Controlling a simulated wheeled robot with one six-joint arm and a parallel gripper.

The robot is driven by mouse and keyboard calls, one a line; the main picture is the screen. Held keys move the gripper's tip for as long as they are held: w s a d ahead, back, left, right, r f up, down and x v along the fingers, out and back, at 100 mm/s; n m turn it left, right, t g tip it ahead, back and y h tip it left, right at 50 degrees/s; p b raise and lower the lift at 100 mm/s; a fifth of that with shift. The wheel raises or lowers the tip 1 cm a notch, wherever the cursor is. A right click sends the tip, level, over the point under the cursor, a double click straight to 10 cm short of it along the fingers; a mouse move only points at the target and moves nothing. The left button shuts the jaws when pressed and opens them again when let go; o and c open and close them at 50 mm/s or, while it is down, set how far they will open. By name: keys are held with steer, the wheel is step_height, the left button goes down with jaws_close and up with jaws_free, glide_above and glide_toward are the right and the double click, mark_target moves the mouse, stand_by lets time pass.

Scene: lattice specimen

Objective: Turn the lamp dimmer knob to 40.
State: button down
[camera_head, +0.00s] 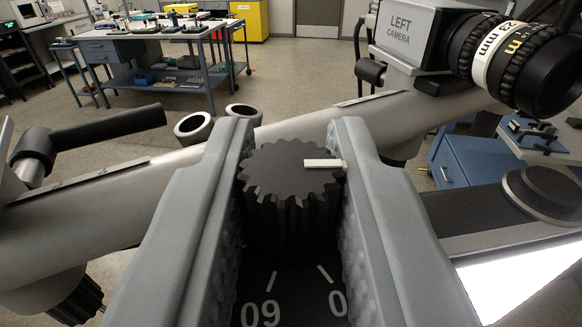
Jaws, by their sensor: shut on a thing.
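The dimmer knob (284,178), black and ribbed, stands in the middle of the view. A white pointer line (322,163) on its top runs to the right, up to the right finger. My gripper (292,140) is shut on the knob, with one grey finger on each side. On the dark dial face (290,285) below, two white ticks show. The digits under the left tick look like 60 upside down. A 0 shows under the right tick, and the finger may cover more of that number. The rest of the scale is hidden.
A grey tube (110,190) with a black handle (108,127) crosses behind the knob. A camera marked LEFT CAMERA (407,30) with a large lens is at upper right. A bright white panel (520,280) is at lower right. Workbenches (150,45) stand far back.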

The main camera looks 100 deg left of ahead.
steer(key=shift+m+t, duration=0.5)
steer(key=shift+t, duration=0.2)
steer(key=c, duration=1.3)
jaws_free()
steer(key=d, duration=1.7)
steer(key=shift+w+d, duration=0.15)
steer(key=shift+d, duration=0.1)
